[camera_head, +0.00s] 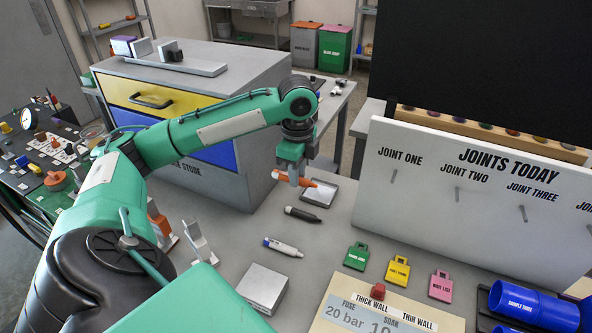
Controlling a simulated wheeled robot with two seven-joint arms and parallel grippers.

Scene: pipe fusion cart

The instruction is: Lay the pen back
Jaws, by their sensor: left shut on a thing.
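My left gripper (293,178) points down over the grey table and is shut on an orange pen (283,176). The pen lies roughly level across the fingers, at the near left edge of a shallow metal tray (343,186). I cannot tell whether the pen touches the tray or hangs just above it. A black pen (303,214) lies on the table in front of the tray. A white pen with a blue end (283,247) lies nearer to me. My right gripper is not in view.
A white board (480,190) headed "JOINTS TODAY" stands at the right. Green (357,256), yellow (398,270) and pink (440,285) tags lie before it. A grey block (262,287) sits near the front. Blue pipes (535,303) lie at the lower right.

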